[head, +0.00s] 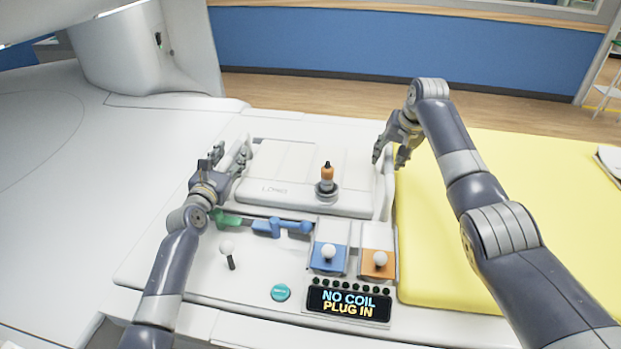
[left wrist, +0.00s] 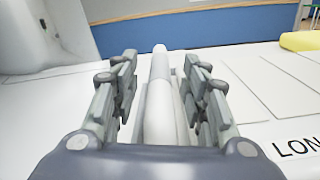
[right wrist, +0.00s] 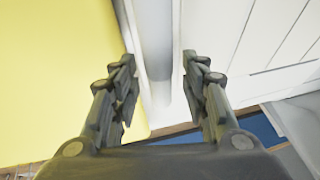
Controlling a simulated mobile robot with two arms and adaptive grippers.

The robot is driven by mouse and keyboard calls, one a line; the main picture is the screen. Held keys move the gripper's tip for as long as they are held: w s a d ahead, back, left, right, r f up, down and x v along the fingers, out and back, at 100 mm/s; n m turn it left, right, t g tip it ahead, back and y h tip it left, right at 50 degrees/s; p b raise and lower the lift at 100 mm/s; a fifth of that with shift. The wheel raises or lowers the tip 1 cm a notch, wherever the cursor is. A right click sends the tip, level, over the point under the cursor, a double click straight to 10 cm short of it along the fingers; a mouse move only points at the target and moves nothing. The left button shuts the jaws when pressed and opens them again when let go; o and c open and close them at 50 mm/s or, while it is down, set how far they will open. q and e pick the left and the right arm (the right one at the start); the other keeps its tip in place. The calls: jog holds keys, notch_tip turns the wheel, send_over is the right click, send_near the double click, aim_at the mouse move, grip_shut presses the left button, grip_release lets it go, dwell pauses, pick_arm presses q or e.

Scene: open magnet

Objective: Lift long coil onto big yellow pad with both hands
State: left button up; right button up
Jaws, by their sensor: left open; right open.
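The long coil (head: 290,190) is a flat white panel marked LONG, with a white rail along each side. It lies on the white table left of the big yellow pad (head: 500,190). My left gripper (head: 238,160) is at its left rail; in the left wrist view the rail (left wrist: 160,110) runs between the open fingers. My right gripper (head: 390,155) is above the right rail; in the right wrist view that rail (right wrist: 157,50) lies between the open fingers. Neither gripper is closed on a rail. The yellow pad also shows in the right wrist view (right wrist: 55,70).
An orange and black plug (head: 327,177) stands upright on the coil's front right. The pad's visible top is mostly clear.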

pick_arm(q)
grip_shut()
pick_arm(e)
grip_shut()
